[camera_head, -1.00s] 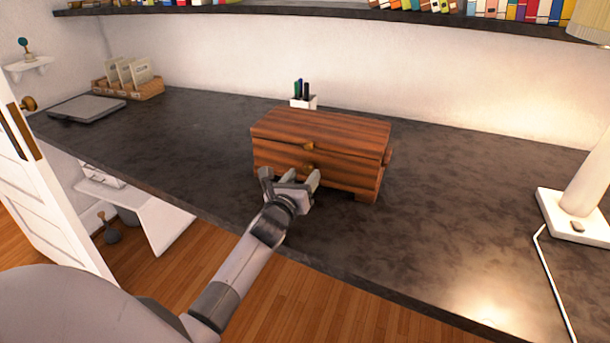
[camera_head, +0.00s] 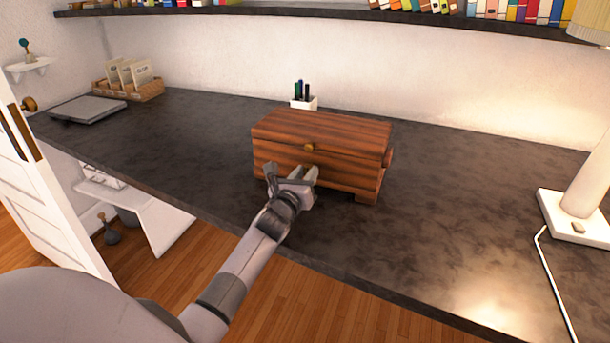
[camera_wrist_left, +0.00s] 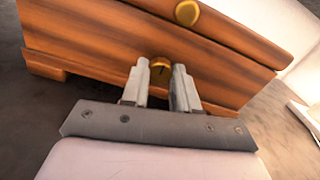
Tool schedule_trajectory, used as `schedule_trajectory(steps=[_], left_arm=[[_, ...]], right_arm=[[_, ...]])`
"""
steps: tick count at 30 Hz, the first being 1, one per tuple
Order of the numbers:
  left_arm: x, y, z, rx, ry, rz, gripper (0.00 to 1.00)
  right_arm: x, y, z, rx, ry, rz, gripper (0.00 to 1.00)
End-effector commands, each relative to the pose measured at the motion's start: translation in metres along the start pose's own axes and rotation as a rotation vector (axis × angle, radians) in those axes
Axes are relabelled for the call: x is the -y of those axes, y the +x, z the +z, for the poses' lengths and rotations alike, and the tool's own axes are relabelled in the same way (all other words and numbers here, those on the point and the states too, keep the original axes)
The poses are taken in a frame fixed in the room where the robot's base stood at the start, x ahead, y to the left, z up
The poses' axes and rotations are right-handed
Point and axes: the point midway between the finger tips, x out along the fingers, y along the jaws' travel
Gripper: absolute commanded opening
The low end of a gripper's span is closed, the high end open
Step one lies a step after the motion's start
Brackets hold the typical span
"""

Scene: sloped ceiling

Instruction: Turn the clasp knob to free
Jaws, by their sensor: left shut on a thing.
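A reddish-brown wooden box (camera_head: 330,130) with its lid down stands on the dark desktop. A round brass piece (camera_head: 309,147) sits at the front edge of the lid; it also shows at the top of the left wrist view (camera_wrist_left: 187,12). Below it, a brass clasp knob (camera_wrist_left: 160,65) with a dark slot is on the box's front face. My left gripper (camera_head: 294,171) is at the box front, its fingers (camera_wrist_left: 160,84) on either side of this lower knob and shut on it. In the head view the gripper hides the lower knob. My right gripper is not in view.
A white pen cup (camera_head: 303,102) stands behind the box. A grey flat device (camera_head: 88,109) and a wooden card tray (camera_head: 128,88) are at the far left, a lamp (camera_head: 580,205) at the right. The desk (camera_head: 450,230) beside the box is clear.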

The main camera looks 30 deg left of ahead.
Motion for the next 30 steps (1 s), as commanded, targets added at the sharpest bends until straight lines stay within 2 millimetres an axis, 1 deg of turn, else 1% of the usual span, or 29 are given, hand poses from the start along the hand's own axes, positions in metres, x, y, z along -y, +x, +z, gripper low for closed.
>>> schedule_trajectory(steps=[5, 11, 30], left_arm=[[0.0, 0.0, 0.0, -0.001, 0.056, -0.001, 0.0], [0.0, 0.0, 0.001, -0.001, 0.185, -0.001, 0.0], [0.001, 0.0, -0.001, -0.004, 0.785, -0.002, 0.0]], right_arm=[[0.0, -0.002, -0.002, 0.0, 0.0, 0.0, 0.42], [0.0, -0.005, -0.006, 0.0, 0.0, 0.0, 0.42], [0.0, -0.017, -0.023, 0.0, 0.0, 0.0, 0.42]])
